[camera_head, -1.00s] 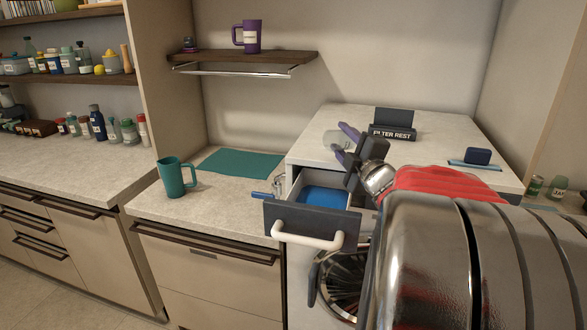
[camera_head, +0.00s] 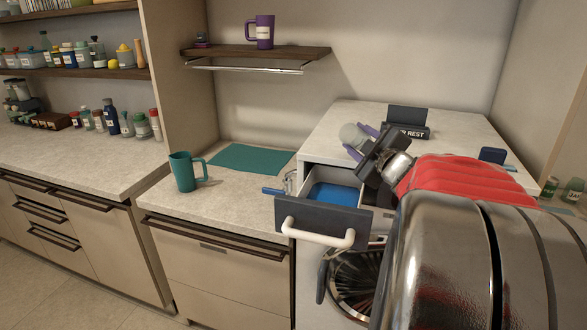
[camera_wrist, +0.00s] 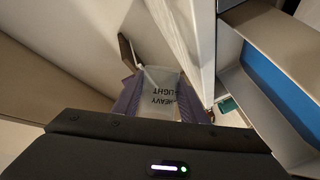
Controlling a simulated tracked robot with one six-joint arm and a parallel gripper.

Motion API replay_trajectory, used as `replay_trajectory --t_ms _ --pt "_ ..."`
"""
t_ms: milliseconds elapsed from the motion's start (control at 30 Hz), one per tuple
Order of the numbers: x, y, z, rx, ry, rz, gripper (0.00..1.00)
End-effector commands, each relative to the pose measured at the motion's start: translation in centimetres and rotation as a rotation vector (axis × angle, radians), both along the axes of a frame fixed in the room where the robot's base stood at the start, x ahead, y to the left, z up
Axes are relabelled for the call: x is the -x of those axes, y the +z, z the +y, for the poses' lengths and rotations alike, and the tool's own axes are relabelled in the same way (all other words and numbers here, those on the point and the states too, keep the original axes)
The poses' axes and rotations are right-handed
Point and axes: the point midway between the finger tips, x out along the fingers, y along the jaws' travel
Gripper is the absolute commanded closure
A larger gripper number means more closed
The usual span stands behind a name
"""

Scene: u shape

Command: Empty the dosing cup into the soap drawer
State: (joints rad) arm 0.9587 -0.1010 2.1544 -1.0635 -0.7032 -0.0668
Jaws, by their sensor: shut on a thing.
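My gripper (camera_head: 361,141) is shut on the clear dosing cup (camera_head: 351,134), with its purple fingers on either side. The cup is above and behind the soap drawer in the head view. In the wrist view, the cup (camera_wrist: 160,93) shows dark LIGHT and HEAVY lettering between my fingers (camera_wrist: 163,104). Its contents and exact tilt are unclear. The soap drawer (camera_head: 325,216) is pulled out of the white machine, with a grey front, white handle and blue inside. In the wrist view, the drawer (camera_wrist: 262,118) is to the right of the cup.
A FILTER REST block (camera_head: 407,131) and a small dark blue item (camera_head: 492,155) sit on the machine top. A teal jug (camera_head: 183,172) and teal mat (camera_head: 249,159) are on the left counter. A blue-handled item (camera_head: 273,191) lies beside the drawer. A shelf holds a purple mug (camera_head: 264,32).

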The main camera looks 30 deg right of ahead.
Motion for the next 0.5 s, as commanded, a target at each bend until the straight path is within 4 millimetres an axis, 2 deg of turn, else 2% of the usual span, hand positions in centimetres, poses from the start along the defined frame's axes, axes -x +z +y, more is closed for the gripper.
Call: replay_trajectory --t_ms 500 --pt "0.09 0.71 0.07 -0.155 0.0 -0.001 0.84"
